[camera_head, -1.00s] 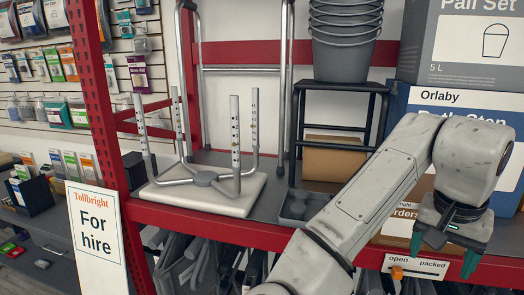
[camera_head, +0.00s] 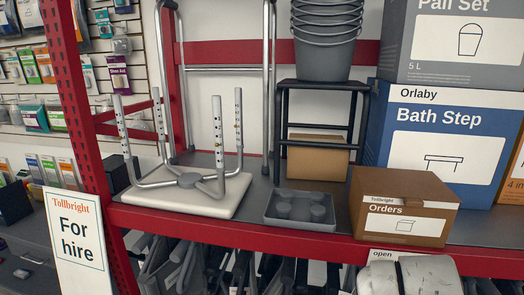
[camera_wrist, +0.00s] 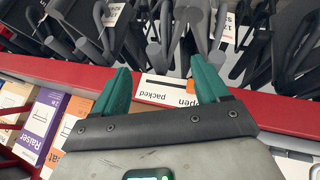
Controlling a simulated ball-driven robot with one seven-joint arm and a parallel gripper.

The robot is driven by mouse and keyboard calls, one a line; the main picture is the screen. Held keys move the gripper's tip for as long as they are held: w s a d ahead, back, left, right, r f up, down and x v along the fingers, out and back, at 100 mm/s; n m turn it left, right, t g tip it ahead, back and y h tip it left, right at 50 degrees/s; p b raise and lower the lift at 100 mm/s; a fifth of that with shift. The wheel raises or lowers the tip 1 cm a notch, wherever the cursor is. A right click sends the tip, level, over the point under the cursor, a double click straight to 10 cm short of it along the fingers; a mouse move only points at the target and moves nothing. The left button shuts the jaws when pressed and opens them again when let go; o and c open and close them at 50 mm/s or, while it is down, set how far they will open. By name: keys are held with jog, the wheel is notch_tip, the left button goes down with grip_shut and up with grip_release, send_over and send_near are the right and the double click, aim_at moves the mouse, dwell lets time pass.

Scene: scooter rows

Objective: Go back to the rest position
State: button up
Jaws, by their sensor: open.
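My gripper (camera_wrist: 160,68) shows in the wrist view with its two green fingers apart and nothing between them. Beyond and between the fingers, a white label reading "open" and "packed" (camera_wrist: 165,92) shows on the red shelf edge. In the head view the gripper is out of sight. Only a pale grey part of my arm (camera_head: 412,277) shows at the bottom right, below the shelf edge and in front of the label.
The shelf holds an Orders box (camera_head: 405,207), a grey tray (camera_head: 300,210), an upturned shower stool (camera_head: 185,200), a black step stool (camera_head: 325,85) with buckets, and a Bath Step box (camera_head: 440,150). A "For hire" sign (camera_head: 75,235) hangs left. Dark and grey handles (camera_wrist: 160,25) crowd below the shelf.

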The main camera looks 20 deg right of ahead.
jog(key=s+a+f+n+g+y, duration=0.2)
jog(key=s+a+f+n+y, duration=0.3)
jog(key=s+a+f, duration=1.1)
notch_tip(320, 180, down, 4)
jog(key=shift+a+r+y, duration=0.2)
jog(key=shift+a+y, duration=0.05)
jog(key=shift+y, duration=0.25)
